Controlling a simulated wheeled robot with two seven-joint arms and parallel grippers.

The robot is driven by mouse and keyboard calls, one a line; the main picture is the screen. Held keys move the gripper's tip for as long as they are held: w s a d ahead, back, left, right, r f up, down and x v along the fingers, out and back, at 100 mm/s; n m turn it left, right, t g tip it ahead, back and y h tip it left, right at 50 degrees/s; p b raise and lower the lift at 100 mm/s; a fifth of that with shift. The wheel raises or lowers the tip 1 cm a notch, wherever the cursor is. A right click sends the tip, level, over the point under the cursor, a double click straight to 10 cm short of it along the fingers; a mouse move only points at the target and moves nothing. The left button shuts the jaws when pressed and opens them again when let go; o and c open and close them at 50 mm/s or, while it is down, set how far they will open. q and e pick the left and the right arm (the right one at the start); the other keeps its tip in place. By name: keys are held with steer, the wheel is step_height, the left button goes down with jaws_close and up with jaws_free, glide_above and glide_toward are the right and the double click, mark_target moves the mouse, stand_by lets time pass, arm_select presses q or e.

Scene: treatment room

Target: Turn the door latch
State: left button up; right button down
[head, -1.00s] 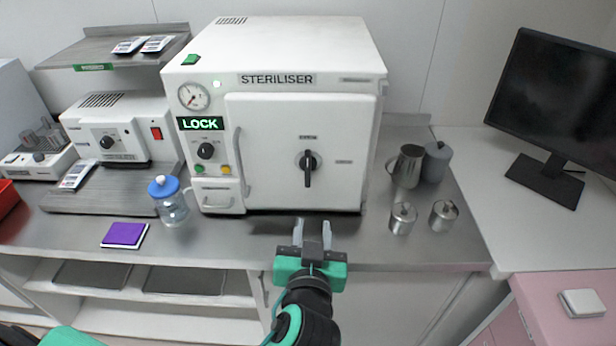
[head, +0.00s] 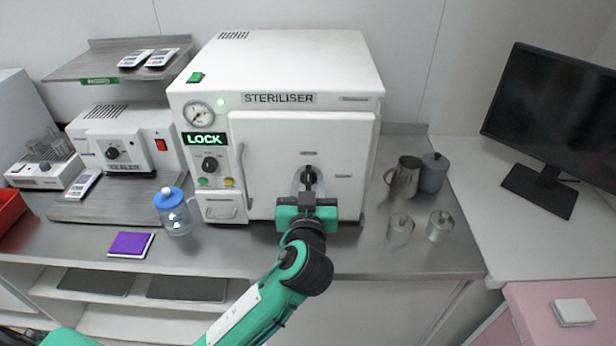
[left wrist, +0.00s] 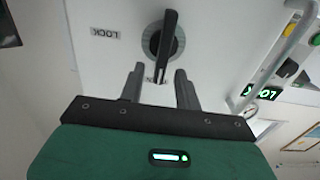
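The steriliser (head: 275,75) stands on the counter with its white door (head: 265,145) closed and a green "LOCK" display lit. The black door latch (head: 309,177) is on the door's right half, partly hidden behind my gripper in the head view. In the left wrist view the latch (left wrist: 165,42) is a black lever on a round dark hub, close to in line with the door's vertical. My left gripper (head: 309,184) is in front of the door at the latch. My right gripper is not seen.
A vertical handle (head: 243,172) runs along the door's left edge. A blue-lidded jar (head: 175,215) and a purple pad (head: 130,244) are on the counter at left. Metal jugs and pots (head: 402,178) stand at right.

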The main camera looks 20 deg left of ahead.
arm_select(q)
steer(key=shift+w+a, duration=0.1)
steer(key=shift+w, duration=0.3)
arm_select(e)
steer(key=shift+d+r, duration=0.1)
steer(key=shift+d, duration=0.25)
arm_select(q)
steer(key=shift+c, duration=0.4)
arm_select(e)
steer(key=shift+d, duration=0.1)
arm_select(q)
jaws_close()
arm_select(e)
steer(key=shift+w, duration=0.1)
